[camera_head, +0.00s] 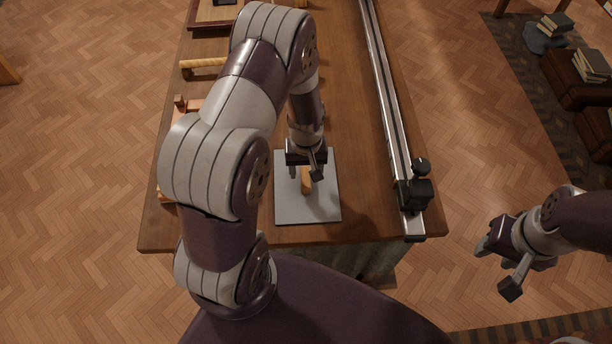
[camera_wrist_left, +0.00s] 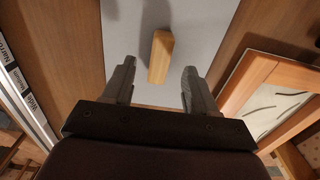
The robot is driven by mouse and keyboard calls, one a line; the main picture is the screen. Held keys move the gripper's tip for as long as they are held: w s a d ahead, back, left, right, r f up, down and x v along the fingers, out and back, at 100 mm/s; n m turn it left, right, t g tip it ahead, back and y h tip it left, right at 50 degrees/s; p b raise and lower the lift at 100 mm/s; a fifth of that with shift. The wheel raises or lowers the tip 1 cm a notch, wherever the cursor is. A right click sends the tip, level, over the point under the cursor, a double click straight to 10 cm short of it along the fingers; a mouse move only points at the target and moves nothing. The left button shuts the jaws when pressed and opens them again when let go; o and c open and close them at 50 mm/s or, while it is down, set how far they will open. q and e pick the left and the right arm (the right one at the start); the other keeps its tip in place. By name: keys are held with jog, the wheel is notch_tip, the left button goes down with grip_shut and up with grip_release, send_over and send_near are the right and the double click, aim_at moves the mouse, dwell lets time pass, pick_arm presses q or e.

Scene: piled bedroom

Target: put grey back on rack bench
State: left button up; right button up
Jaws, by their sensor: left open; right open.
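A flat grey sheet (camera_head: 290,209) lies near the front end of the wooden bench (camera_head: 345,90). A small light-wood block (camera_head: 306,186) is on the sheet; it also shows in the left wrist view (camera_wrist_left: 160,57). My left gripper (camera_head: 306,174) is over the sheet, pointing down, with its open fingers on either side of the block's near end in the left wrist view (camera_wrist_left: 159,72). Nothing is gripped; I cannot tell how high the fingertips are. My right gripper (camera_head: 497,268) is open and empty, off the bench to the right. No rack is clearly seen.
A metal rail with a black clamp (camera_head: 414,193) runs along the bench's right side. A wooden roller (camera_head: 203,63) and a wooden frame (camera_head: 192,104), partly behind my left arm, lie on the left. Books (camera_head: 591,65) sit on brown boxes at far right.

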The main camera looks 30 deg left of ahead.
aim_at(307, 181)
pick_arm(q)
jog(key=s+d+r+m, duration=0.2)
jog(key=s+r+m, duration=0.1)
jog(key=r, duration=0.5)
jog(key=s+d+r+m+t, duration=0.1)
jog(key=s+d+r+m, duration=0.2)
jog(key=s+r, duration=0.3)
notch_tip(307, 181, up, 3)
jog(key=shift+d+f+m, duration=0.15)
jog(key=shift+m, duration=0.15)
jog(key=shift+s, duration=0.1)
